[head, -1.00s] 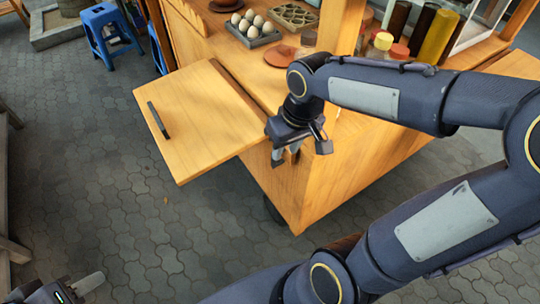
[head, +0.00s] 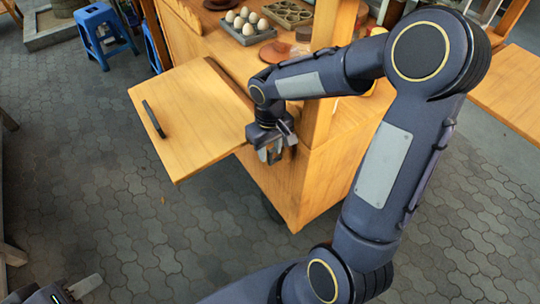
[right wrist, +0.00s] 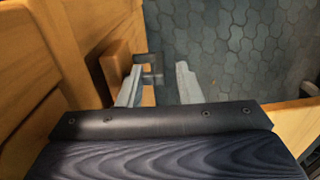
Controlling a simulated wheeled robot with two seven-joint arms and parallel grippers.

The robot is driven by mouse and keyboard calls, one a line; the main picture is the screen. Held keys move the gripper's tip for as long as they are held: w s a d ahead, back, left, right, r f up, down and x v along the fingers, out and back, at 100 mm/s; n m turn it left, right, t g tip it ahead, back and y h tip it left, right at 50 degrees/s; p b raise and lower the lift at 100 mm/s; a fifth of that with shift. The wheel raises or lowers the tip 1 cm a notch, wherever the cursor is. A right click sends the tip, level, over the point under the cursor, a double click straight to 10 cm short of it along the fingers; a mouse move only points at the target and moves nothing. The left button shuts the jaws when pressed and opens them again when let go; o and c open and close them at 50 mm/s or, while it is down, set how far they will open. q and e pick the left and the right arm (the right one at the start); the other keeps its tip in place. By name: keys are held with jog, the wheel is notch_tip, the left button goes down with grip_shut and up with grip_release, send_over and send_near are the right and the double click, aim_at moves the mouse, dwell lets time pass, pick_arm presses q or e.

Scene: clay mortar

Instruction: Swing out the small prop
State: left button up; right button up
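The wooden leaf (head: 190,120) with a dark handle (head: 153,119) sticks out level from the cart's left side. My right gripper (head: 270,153) is low beside the cart, close to the leaf's near right corner. In the right wrist view its two fingers (right wrist: 159,84) are apart. A small wooden block (right wrist: 117,62), apparently the small prop, stands out from the cart's side by the left finger. A dark metal piece (right wrist: 152,72) shows between the fingers; contact cannot be told. The prop is not discernible in the head view. My left gripper (head: 78,291) is at the bottom left, partly cut off.
The wooden cart (head: 310,180) carries a tray of eggs (head: 247,26) and a wooden post (head: 335,50). A blue stool (head: 103,32) stands at the far left. The paved floor (head: 130,230) left of the cart is clear.

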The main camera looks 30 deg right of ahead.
jog(key=shift+f, duration=1.4)
grip_shut()
